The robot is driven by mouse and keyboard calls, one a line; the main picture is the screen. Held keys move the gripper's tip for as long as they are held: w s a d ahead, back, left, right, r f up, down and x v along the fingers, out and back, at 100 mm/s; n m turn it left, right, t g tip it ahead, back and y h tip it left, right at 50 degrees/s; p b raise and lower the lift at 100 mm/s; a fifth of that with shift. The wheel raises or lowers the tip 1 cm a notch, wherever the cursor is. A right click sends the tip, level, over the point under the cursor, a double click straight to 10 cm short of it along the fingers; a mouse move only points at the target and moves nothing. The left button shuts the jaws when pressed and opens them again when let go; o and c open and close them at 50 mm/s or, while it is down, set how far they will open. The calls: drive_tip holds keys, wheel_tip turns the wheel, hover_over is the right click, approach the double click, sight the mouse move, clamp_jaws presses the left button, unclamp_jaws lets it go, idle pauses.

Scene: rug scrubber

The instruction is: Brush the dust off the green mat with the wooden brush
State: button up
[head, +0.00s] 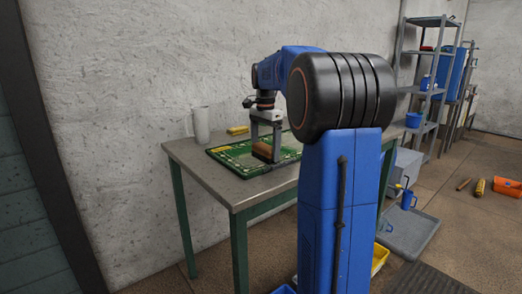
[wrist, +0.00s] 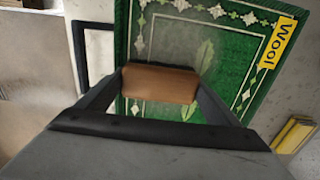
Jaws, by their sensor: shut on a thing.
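The green mat (head: 232,156) lies flat on the table. In the wrist view the mat (wrist: 247,72) shows a white patterned border, leaf shapes and a yellow "Wool" label (wrist: 277,41). A greyish haze that looks like dust (wrist: 175,42) covers part of its middle. My gripper (head: 265,142) points down over the mat and is shut on the wooden brush (head: 262,150). In the wrist view the brush (wrist: 160,84) sits between both fingers, its brown wooden back showing. The bristles are mostly hidden, so I cannot tell whether they touch the mat.
The grey-topped table (head: 222,190) has green legs. A pale mug (head: 201,124) stands at its back left, and a yellow item (head: 238,130) lies behind the mat. A metal shelf (head: 425,75) stands at the right. An orange bin (head: 508,186) is on the floor.

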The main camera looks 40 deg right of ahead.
drive_tip(key=shift+d+r, duration=0.1)
drive_tip(key=shift+d, duration=3.25)
drive_tip(key=shift+a+f, duration=0.2)
drive_tip(key=shift+a, duration=3)
drive_tip(key=shift+a+r, duration=0.2)
drive_tip(key=shift+a, duration=2.9)
drive_tip(key=shift+s+a+f, duration=0.1)
drive_tip(key=shift+a, duration=0.95)
drive_tip(key=shift+a+f, duration=0.1)
drive_tip(key=shift+a, duration=0.95)
drive_tip(key=shift+d+r, duration=0.2)
drive_tip(key=shift+d, duration=4.05)
drive_tip(key=shift+d+f, duration=0.2)
drive_tip(key=shift+d, duration=3.95)
drive_tip(key=shift+r, duration=0.15)
